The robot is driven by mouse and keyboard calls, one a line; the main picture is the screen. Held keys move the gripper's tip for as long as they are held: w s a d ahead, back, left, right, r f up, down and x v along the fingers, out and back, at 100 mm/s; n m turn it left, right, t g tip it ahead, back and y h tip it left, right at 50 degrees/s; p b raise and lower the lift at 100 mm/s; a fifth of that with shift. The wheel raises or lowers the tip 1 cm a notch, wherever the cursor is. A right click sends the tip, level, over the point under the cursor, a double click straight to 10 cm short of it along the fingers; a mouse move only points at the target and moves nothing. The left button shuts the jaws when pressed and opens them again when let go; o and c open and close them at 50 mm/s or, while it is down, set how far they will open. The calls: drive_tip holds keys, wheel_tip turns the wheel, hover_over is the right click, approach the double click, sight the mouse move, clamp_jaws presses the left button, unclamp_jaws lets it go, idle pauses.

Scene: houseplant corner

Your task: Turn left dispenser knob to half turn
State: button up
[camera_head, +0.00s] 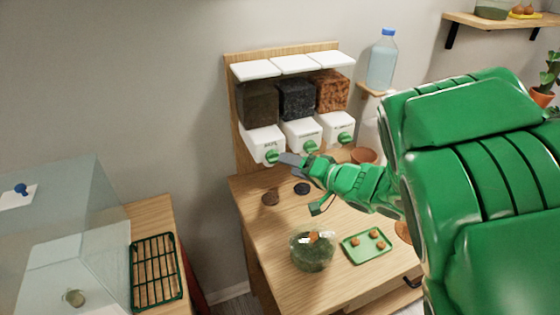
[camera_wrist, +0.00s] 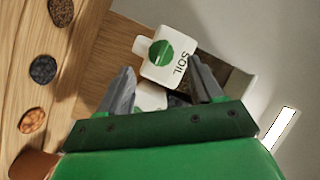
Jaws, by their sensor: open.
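The left dispenser (camera_head: 256,100) has a white front with a green knob (camera_head: 271,157) and holds dark soil. In the wrist view its knob (camera_wrist: 160,53) shows a pale line across its face, and the front beside it reads "SOIL". My gripper (camera_head: 284,160) is close to the left knob in the head view. In the wrist view my gripper (camera_wrist: 158,75) is open, its two grey fingers apart with the white soil front showing beyond and between them. I cannot tell whether a finger touches the knob.
The middle dispenser (camera_head: 297,98) and right dispenser (camera_head: 333,90) stand close beside it. Below are dark round patches (camera_head: 270,198), a glass bowl (camera_head: 312,250) and a green tray (camera_head: 366,245). A glass tank (camera_head: 60,240) stands at the left.

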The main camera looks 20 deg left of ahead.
sight(274, 158)
drive_tip(key=shift+x, duration=2.6)
drive_tip(key=c, duration=1)
drive_tip(key=shift+c, duration=0.2)
drive_tip(key=m+t+y, duration=0.1)
drive_tip(key=m, duration=0.3)
drive_tip(key=m+t+y, duration=0.1)
drive_tip(key=m+y, duration=0.1)
drive_tip(key=m, duration=0.2)
drive_tip(key=f+m+t+y, duration=0.1)
drive_tip(key=m+y, duration=0.1)
drive_tip(key=m, duration=0.2)
drive_tip(key=shift+m+t, duration=0.3)
drive_tip(key=shift+m, duration=0.2)
